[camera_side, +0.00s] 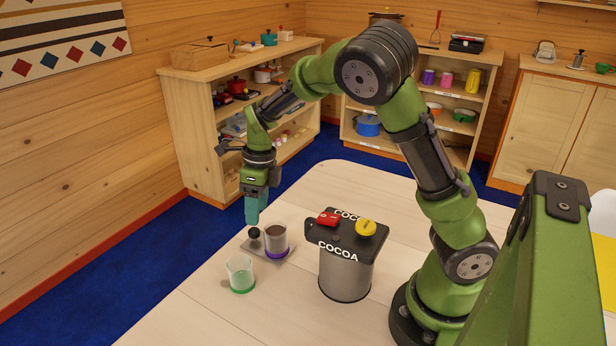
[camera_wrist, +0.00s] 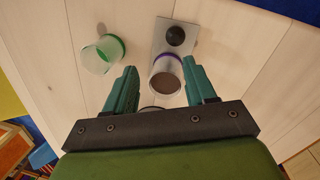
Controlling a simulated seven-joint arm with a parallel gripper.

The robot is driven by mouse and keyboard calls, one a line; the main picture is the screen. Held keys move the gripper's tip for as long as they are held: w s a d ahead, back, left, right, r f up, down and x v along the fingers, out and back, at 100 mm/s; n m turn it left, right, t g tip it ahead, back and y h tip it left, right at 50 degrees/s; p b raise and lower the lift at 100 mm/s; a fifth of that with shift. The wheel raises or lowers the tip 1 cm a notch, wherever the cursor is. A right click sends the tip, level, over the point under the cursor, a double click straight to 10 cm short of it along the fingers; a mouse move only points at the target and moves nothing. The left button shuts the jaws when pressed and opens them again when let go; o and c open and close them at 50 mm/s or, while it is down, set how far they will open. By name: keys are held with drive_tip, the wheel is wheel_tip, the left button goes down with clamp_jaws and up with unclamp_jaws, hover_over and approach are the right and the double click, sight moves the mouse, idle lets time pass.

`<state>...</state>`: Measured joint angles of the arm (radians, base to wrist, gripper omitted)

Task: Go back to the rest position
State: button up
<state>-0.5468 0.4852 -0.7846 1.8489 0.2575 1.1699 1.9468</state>
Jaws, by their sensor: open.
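My gripper (camera_side: 253,208) points down above the far left part of the table, above and near a cup with a purple base (camera_side: 276,240). The cup holds brown contents and stands on a small grey plate (camera_side: 287,257) beside a black knob (camera_side: 254,233). In the wrist view my gripper (camera_wrist: 160,88) has its two teal fingers wide apart and nothing is held. The purple-ringed cup (camera_wrist: 166,78) shows between and beyond the fingers; the black knob (camera_wrist: 175,36) is further off on the plate (camera_wrist: 160,42).
A clear cup with a green base (camera_side: 240,274) stands left of the plate; it also shows in the wrist view (camera_wrist: 100,55). A large cocoa machine (camera_side: 346,272) with a red part (camera_side: 328,218) and yellow knob (camera_side: 366,227) stands to the right. Shelves (camera_side: 195,130) line the walls.

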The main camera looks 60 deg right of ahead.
drive_tip(key=s+a+r+n+t, duration=0.2)
drive_tip(key=s+r+n, duration=0.5)
drive_tip(key=n, duration=0.7)
drive_tip(key=s+a+r+n+t, duration=0.1)
drive_tip(key=s+r+n+t, duration=0.3)
drive_tip(key=s+r+n, duration=0.3)
drive_tip(key=s+n, duration=0.3)
drive_tip(key=n, duration=0.3)
drive_tip(key=shift+s+a+r+n+t, duration=0.2)
drive_tip(key=shift+s+a+n+t, duration=0.05)
drive_tip(key=shift+a+n+t, duration=0.15)
